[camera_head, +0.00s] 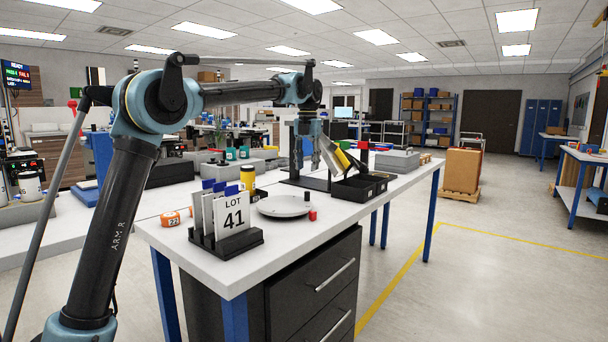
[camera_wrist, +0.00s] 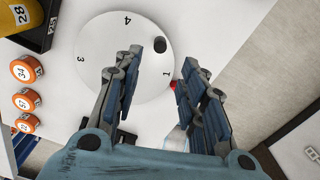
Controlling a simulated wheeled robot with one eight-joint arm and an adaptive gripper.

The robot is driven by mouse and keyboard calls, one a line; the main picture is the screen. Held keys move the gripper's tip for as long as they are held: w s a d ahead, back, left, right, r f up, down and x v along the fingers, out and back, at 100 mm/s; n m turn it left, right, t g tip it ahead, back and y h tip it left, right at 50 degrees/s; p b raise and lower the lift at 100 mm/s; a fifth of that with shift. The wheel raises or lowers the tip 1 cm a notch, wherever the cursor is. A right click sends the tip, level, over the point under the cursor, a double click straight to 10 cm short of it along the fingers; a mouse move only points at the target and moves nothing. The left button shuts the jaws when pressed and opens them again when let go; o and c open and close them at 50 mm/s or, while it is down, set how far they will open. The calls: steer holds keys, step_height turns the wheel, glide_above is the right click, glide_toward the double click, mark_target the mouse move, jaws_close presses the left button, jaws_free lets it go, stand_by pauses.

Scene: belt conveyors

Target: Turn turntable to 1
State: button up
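The turntable (camera_head: 280,207) is a pale round disc on the white workbench. In the wrist view the disc (camera_wrist: 95,40) bears the numerals 4, 3 and 1; another part is hidden behind my left finger. A dark upright knob (camera_wrist: 159,46) stands near its rim, between 4 and 1; it also shows in the head view (camera_head: 306,197). A small red block (camera_head: 313,215) sits beside the rim; in the wrist view it is close to the 1, partly covered by my right finger. My gripper (camera_wrist: 163,62) is open and empty, above the disc's edge.
A black rack with cards and a "LOT 41" sign (camera_head: 233,217) stands left of the disc. Orange numbered rolls (camera_wrist: 26,100) lie on the bench, one also by the rack (camera_head: 171,219). Black bins (camera_head: 352,188) stand behind.

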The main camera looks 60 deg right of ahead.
steer(key=shift+r, duration=0.4)
